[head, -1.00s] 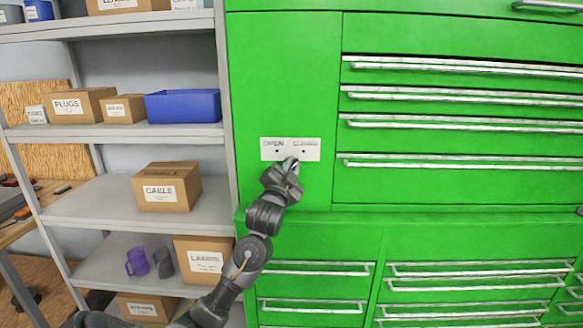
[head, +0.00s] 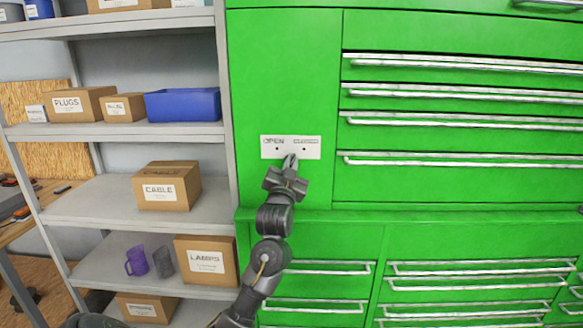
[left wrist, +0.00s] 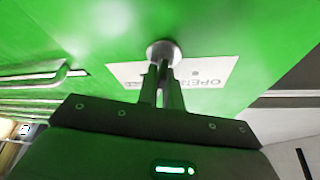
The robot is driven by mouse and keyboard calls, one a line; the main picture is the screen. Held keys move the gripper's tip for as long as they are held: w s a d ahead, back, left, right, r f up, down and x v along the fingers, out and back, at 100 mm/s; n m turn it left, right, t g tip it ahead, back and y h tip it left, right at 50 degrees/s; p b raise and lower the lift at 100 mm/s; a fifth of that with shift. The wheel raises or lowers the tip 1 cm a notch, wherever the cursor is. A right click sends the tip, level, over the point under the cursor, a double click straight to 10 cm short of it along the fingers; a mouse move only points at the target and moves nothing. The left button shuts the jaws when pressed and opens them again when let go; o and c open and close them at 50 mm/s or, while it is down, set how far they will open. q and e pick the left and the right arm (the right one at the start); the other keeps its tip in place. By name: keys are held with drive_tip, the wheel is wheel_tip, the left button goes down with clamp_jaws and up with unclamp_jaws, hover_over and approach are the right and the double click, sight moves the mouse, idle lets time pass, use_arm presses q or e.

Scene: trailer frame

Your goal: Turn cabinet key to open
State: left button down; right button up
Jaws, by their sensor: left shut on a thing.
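The green cabinet (head: 290,80) has a white plate (head: 313,152) marked OPEN on the left and CLOSED on the right, with a small dark dot under each word. My left gripper (head: 290,159) is at the lower edge of this plate and covers the lock in the head view. In the left wrist view, the fingers (left wrist: 163,75) are close together and reach up to a round silver lock (left wrist: 163,50) beside the plate (left wrist: 215,72). They are shut on the key, which is mostly hidden between them. My right gripper is not in view.
Long drawer handles (head: 460,121) stick out right of the plate. A ledge (head: 420,215) runs across the cabinet below my gripper. Left of it stands a grey shelf (head: 120,215) with boxes, a blue bin (head: 183,105) and a purple mug (head: 137,261).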

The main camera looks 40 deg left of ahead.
use_arm(q)
drive_tip(key=n+g+y, duration=0.1)
drive_tip(key=n, duration=0.2)
drive_tip(key=n+g+y, duration=0.1)
drive_tip(key=n, duration=0.2)
drive_tip(key=n+y, duration=0.2)
drive_tip(key=n, duration=0.1)
drive_tip(key=shift+s+a+n+g+b, duration=0.1)
drive_tip(key=shift+a+n+g+b, duration=0.05)
drive_tip(key=shift+n+g+b, duration=0.2)
drive_tip(key=n+g, duration=0.1)
drive_tip(key=n, duration=0.1)
drive_tip(key=n+g+y, duration=0.1)
drive_tip(key=n, duration=0.2)
drive_tip(key=shift+s+f+g+y+b, duration=0.1)
drive_tip(key=shift+g+y+b, duration=0.15)
drive_tip(key=shift+y+b, duration=0.05)
drive_tip(key=shift+a+n+g+y+b, duration=0.15)
drive_tip(key=shift+n+g, duration=0.35)
drive_tip(key=shift+n, duration=0.6)
drive_tip(key=shift+n+g+y+b, duration=0.15)
drive_tip(key=shift+n+g, duration=0.35)
drive_tip(key=shift+n, duration=0.85)
drive_tip(key=c, duration=1.6)
unclamp_jaws()
drive_tip(key=shift+o, duration=0.2)
drive_tip(key=shift+s, duration=0.1)
